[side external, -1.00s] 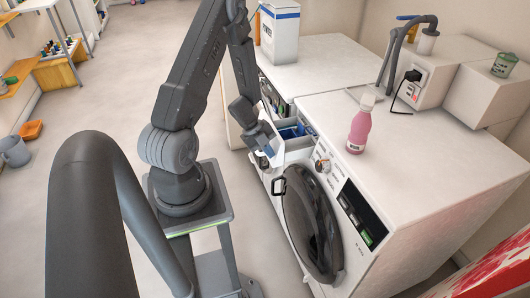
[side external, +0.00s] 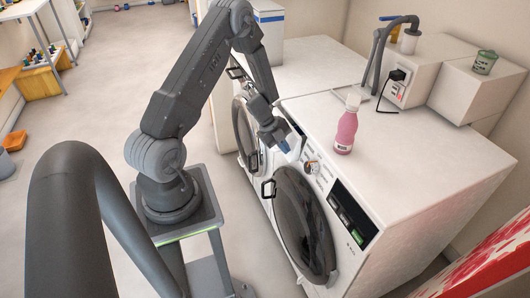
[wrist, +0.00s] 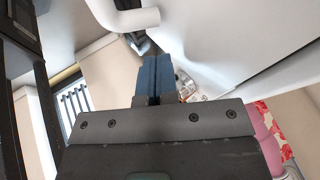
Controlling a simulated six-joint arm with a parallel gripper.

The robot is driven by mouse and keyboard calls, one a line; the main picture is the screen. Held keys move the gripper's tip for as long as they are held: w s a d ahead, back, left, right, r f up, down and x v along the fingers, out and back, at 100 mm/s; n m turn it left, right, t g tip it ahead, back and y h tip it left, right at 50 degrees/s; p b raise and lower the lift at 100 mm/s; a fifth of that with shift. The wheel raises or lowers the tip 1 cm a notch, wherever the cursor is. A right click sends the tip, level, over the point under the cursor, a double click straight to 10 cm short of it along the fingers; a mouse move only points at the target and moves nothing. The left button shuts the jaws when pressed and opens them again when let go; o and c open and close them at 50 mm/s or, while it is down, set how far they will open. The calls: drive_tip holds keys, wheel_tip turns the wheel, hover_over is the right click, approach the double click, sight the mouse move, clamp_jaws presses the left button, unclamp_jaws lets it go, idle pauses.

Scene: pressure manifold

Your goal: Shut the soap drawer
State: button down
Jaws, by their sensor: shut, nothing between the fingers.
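The soap drawer (side external: 295,147) is at the upper left of the near washing machine's front, beside the dial. Its white front shows and the inside is no longer visible. It sits in or close to its slot; I cannot tell whether it is fully flush. My gripper (side external: 285,147) is shut and empty, with its blue fingertips at the drawer front and partly covering it. I cannot tell whether they touch. In the wrist view the blue fingers (wrist: 153,75) lie together, near a white curved handle-like part (wrist: 125,17).
The near washing machine (side external: 430,150) has a dark round door (side external: 303,225) below the drawer. A pink bottle (side external: 346,132) stands on its top near the front edge. A second machine (side external: 315,68) stands behind. Floor to the left is open.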

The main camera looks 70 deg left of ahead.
sight(289, 138)
drive_tip(key=s+a+r+m+t+y, duration=0.1)
drive_tip(key=s+a+r+t+y, duration=0.25)
drive_tip(key=s+r, duration=0.55)
drive_tip(key=shift+g+y, duration=0.35)
drive_tip(key=x, duration=1.3)
drive_tip(key=shift+w+d+r, duration=0.3)
drive_tip(key=shift+w+d, duration=0.05)
drive_tip(key=shift+w, duration=0.1)
drive_tip(key=shift+w, duration=2.05)
